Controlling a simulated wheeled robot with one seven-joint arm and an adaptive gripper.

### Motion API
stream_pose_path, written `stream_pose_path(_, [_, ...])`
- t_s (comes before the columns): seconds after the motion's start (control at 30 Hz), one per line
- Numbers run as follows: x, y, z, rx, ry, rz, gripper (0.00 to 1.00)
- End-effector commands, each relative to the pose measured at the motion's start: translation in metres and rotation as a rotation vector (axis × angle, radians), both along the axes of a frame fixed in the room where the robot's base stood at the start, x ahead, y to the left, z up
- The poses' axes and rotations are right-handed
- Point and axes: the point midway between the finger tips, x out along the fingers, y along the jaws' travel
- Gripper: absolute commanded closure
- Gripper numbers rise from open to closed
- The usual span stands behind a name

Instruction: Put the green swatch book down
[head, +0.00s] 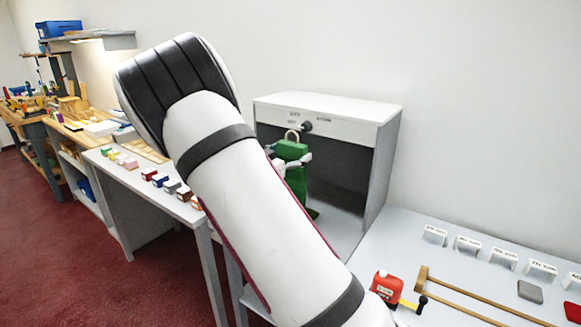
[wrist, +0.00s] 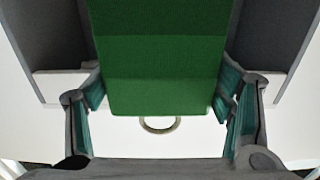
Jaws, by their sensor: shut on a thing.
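The green swatch book (head: 291,150) is upright with a pale ring at its top, in front of the light booth (head: 385,160). My arm hides much of it in the head view; some green also shows lower, beside my arm. In the wrist view the book (wrist: 160,55) fills the middle, with its ring (wrist: 160,125) toward my palm. My gripper (wrist: 161,88) is shut on the book, one finger on each side. In the head view only a bit of my gripper shows beside the book. I cannot tell whether the book's bottom touches the booth floor (head: 340,235).
The booth has grey side walls and a white top. Several coloured blocks (head: 172,186) line the left table (head: 125,178).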

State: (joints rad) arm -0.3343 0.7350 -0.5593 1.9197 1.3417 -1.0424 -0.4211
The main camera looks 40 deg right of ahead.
Motion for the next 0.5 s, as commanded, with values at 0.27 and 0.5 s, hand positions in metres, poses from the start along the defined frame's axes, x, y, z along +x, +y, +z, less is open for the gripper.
stream_pose_path(0.27, [0.001,0.000,-0.027,-0.001,0.004,0.000,0.78])
stream_pose_path(0.5, [0.001,0.000,-0.035,0.000,-0.001,0.001,0.78])
